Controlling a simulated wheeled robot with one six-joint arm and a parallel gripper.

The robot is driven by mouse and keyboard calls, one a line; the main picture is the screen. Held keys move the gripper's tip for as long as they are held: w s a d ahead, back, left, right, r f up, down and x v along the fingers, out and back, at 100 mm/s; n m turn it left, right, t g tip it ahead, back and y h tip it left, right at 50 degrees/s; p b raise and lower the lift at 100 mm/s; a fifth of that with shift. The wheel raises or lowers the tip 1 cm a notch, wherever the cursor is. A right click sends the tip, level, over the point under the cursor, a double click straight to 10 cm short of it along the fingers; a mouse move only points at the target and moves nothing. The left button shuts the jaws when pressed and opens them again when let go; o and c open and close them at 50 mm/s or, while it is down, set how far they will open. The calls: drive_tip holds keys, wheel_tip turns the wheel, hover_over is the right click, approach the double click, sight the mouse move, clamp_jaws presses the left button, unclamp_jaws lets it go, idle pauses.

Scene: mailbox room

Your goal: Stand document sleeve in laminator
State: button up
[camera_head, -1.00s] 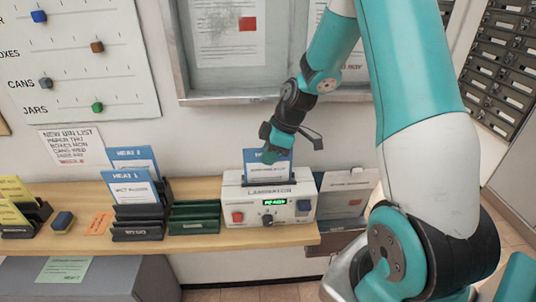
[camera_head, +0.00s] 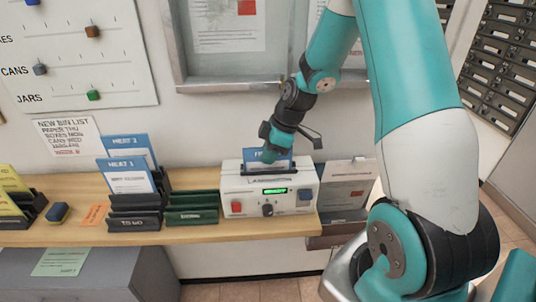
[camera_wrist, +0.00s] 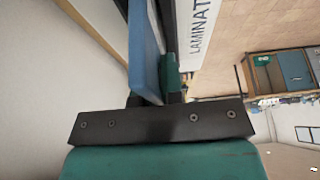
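The laminator (camera_head: 235,190) is a white box on the wooden shelf, with a dark slot on top, a red button, a knob, a blue button and a lit green display. The blue document sleeve (camera_head: 281,163) stands roughly upright in the slot, its lower part hidden inside. My gripper (camera_head: 269,157) is above the laminator at the sleeve's upper part. In the wrist view the blue sleeve (camera_wrist: 145,50) runs between the fingers and appears gripped; the laminator's lettered face (camera_wrist: 200,25) is beside it. The contact at the fingertips is partly hidden.
Dark and green slotted holders (camera_head: 193,208) stand left of the laminator, some holding blue HEAT cards (camera_head: 128,178). A wall frame (camera_head: 230,80) is behind my arm.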

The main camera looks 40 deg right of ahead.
drive_tip(key=o, duration=0.5)
drive_tip(key=shift+o, duration=0.2)
drive_tip(key=b+v, duration=0.2)
drive_tip(key=v, duration=1.5)
drive_tip(key=shift+d, duration=0.2)
drive_tip(key=shift+r, duration=0.1)
